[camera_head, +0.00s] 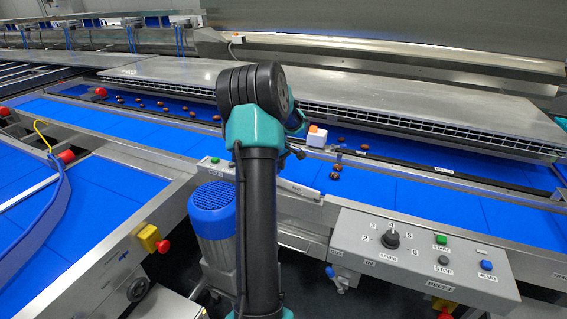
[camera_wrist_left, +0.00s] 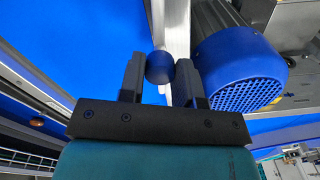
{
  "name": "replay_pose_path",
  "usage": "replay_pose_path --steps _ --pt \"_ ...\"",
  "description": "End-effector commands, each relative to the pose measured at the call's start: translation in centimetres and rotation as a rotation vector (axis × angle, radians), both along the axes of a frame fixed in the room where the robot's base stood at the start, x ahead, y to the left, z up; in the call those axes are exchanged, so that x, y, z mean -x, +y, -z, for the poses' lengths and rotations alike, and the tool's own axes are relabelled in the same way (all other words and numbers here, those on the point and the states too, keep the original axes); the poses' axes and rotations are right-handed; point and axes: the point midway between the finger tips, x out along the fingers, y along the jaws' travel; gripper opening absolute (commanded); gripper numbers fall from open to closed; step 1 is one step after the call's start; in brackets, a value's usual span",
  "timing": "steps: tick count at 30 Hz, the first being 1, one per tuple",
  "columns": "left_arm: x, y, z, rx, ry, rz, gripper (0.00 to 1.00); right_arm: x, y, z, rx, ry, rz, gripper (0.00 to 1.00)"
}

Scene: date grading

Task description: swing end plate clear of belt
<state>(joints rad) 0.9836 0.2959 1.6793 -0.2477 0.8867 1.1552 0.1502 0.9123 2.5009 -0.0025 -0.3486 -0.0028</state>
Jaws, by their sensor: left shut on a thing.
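In the left wrist view my left gripper (camera_wrist_left: 160,62) is shut on a round blue knob (camera_wrist_left: 159,68), one dark finger on each side. A pale metal strip (camera_wrist_left: 178,35) runs just behind the knob; I cannot tell for sure whether it is the end plate. The blue belt (camera_wrist_left: 90,40) lies to its left. In the head view the belt (camera_head: 395,192) runs across behind my arm. That arm stands upright in the middle and hides the jaws and the knob. My right gripper is not in view.
A blue motor (camera_wrist_left: 240,62) sits close right of the jaws; it also shows in the head view (camera_head: 213,210). A control panel (camera_head: 420,255) stands at the lower right. Several brown dates (camera_head: 163,108) lie on the belt. A white and orange block (camera_head: 317,136) is beside my arm.

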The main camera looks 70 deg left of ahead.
Motion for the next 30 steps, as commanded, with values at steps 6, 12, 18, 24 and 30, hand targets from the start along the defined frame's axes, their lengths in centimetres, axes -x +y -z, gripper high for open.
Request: replay_pose_path --steps 6,12,18,24,30 --pt "1.3 -1.1 -0.1 -0.001 0.000 -0.100 0.00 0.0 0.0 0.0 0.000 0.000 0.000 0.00" --pt "1.7 -1.6 0.0 0.000 0.000 -0.138 0.00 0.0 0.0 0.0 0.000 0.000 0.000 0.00" --pt "1.8 -1.7 0.0 0.002 0.001 -0.143 0.00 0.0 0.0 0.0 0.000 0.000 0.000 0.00" --pt "1.9 -1.7 0.1 0.005 0.003 -0.143 0.34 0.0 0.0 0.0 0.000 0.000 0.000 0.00" --pt "1.8 -1.7 0.0 0.003 0.002 -0.141 0.53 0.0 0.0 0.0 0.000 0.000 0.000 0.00"
